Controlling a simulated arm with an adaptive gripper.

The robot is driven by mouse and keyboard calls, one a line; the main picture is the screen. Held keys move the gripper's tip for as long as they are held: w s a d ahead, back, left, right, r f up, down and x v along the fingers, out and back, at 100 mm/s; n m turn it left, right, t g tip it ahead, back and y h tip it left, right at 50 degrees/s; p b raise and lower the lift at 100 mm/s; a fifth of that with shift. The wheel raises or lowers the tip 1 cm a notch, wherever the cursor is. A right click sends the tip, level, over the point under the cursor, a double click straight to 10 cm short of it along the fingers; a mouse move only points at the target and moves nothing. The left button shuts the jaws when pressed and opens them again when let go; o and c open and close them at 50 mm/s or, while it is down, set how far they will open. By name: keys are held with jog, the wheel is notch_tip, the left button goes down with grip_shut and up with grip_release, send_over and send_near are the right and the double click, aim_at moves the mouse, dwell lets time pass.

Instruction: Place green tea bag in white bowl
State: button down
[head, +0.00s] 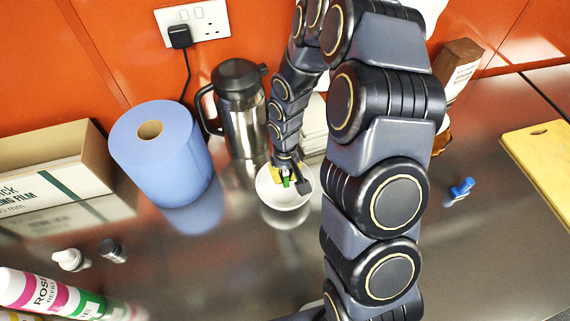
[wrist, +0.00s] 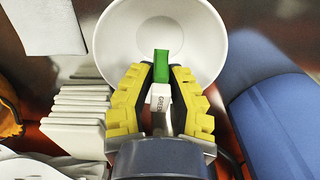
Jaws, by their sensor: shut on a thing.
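My gripper (wrist: 160,98) is shut on the green tea bag (wrist: 161,66), which has a green end and a white part with lettering between the yellow-padded fingers. The white bowl (wrist: 205,25) lies behind the tea bag in the wrist view, with the green end in front of its inside. In the head view, the white bowl (head: 272,198) stands on the steel counter and my gripper (head: 285,178) is over it. The green tea bag (head: 286,182) shows there as a small green patch. I cannot tell whether the tea bag touches the bowl.
A steel jug (head: 241,120) stands close behind the bowl. A blue paper roll (head: 162,160) is to its left. A stack of white items (wrist: 78,118) is beside the bowl. A blue-handled item (head: 462,187) and a wooden board (head: 545,160) lie at the right.

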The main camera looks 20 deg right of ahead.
jog(key=shift+f, duration=1.1)
jog(key=c, duration=1)
grip_release()
jog(key=shift+r, duration=0.15)
notch_tip(320, 180, up, 6)
jog(key=shift+r, duration=0.4)
